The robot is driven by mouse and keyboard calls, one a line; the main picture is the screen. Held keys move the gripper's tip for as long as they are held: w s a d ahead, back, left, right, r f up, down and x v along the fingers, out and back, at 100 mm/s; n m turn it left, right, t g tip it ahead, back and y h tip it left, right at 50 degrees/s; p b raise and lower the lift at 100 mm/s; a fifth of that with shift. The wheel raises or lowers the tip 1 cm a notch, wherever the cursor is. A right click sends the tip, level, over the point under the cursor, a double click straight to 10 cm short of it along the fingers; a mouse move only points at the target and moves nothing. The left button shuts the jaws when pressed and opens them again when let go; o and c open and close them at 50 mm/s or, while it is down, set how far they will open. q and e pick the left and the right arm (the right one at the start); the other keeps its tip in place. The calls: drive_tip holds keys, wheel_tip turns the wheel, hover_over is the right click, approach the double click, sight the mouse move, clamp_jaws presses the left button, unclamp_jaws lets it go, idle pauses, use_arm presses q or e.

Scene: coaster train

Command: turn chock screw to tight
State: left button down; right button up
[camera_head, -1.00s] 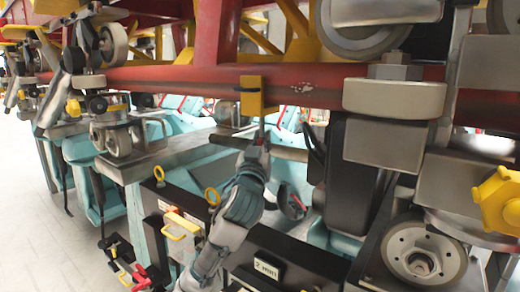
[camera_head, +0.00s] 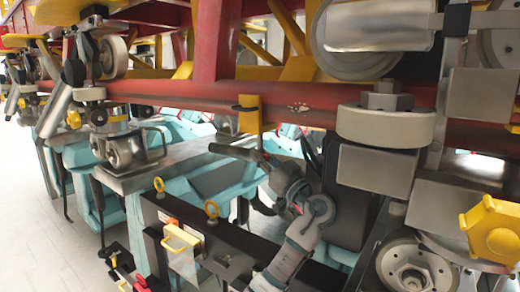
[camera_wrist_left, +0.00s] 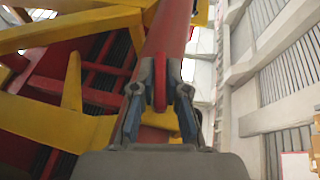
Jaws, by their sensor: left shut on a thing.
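The yellow chock (camera_head: 250,115) is clamped on the red rail (camera_head: 180,93) in the head view. Its thin grey screw (camera_head: 261,140) hangs down below it. My left gripper (camera_head: 263,155) is just under the chock, with my arm reaching up from the lower right. In the wrist view, the two fingers of my left gripper (camera_wrist_left: 160,98) are shut on a narrow red piece (camera_wrist_left: 160,80), which looks like the screw's handle. The red rail runs up behind it. The screw's thread is too small to read. My right gripper is in neither current view.
A dark bar (camera_head: 228,150) lies close beside my left gripper. A grey wheel (camera_head: 385,125) and metal blocks stand to the right. Teal seats (camera_head: 180,185) and a black frame with yellow rings (camera_head: 212,209) lie below. Yellow beams (camera_wrist_left: 65,125) flank the rail in the wrist view.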

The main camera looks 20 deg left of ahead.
use_arm(q)
drive_tip(key=shift+d+n+g+y+p, duration=0.1)
drive_tip(key=shift+n+g+y+p, duration=0.1)
drive_tip(key=shift+n+g+y, duration=0.55)
drive_tip(key=shift+n+g+y+p, duration=0.15)
drive_tip(key=shift+n+g+y, duration=0.15)
drive_tip(key=shift+g, duration=0.85)
drive_tip(key=shift+n+g, duration=0.25)
drive_tip(key=shift+g, duration=0.05)
drive_tip(key=c, duration=1.2)
unclamp_jaws()
drive_tip(key=shift+w, duration=0.1)
drive_tip(key=shift+w+d, duration=0.1)
drive_tip(key=v, duration=0.8)
drive_tip(key=shift+w, duration=0.2)
